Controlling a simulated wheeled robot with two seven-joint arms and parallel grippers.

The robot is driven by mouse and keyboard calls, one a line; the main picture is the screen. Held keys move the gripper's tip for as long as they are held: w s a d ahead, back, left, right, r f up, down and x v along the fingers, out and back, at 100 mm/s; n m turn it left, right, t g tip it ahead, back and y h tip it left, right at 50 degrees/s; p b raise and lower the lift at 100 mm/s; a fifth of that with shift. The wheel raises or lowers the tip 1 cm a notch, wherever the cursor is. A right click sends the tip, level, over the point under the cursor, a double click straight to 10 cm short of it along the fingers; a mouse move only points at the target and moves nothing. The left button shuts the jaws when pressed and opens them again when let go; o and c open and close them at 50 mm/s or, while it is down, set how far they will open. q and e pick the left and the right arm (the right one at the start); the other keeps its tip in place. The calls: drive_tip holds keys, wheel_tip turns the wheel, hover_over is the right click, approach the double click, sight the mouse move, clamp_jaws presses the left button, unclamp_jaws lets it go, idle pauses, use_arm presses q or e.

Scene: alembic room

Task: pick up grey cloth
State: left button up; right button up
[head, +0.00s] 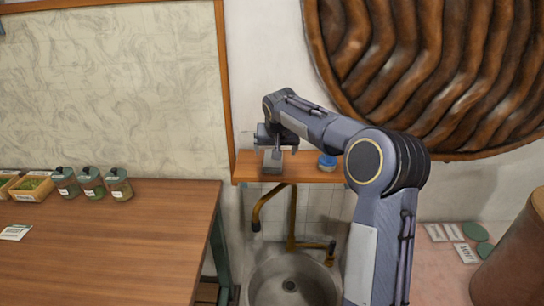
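A small grey item (271,166), which looks like the grey cloth, is on the wooden wall shelf (312,174) above the sink. My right arm reaches in from the lower right. Its gripper (276,149) points down over the shelf, right at the grey item. The two fingers look spread apart, one on each side of the item's upper part. I cannot tell whether they touch it. My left gripper is not in view.
A blue round item (327,162) is on the shelf, right of the gripper. A metal sink (268,280) and brass pipe (291,220) are below. A wooden table (110,240) at the left holds several lidded jars (92,182) and a crate (33,189). Its front is mostly clear.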

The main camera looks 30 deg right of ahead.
hover_over(274, 165)
wheel_tip(274, 165, down, 2)
drive_tip(key=shift+f+m+h, duration=0.2)
drive_tip(key=shift+m+h, duration=0.2)
drive_tip(key=p+x, duration=0.1)
drive_tip(key=x, duration=0.2)
drive_tip(key=p+x, duration=0.2)
drive_tip(key=x, duration=0.1)
drive_tip(key=shift+a+f, duration=0.15)
drive_tip(key=shift+a, duration=0.05)
drive_tip(key=shift+w+d+f, duration=0.15)
drive_tip(key=shift+w+f, duration=0.1)
drive_tip(key=shift+f, duration=0.15)
drive_tip(key=shift+f, duration=0.15)
drive_tip(key=c, duration=1.1)
drive_tip(key=shift+o, duration=0.2)
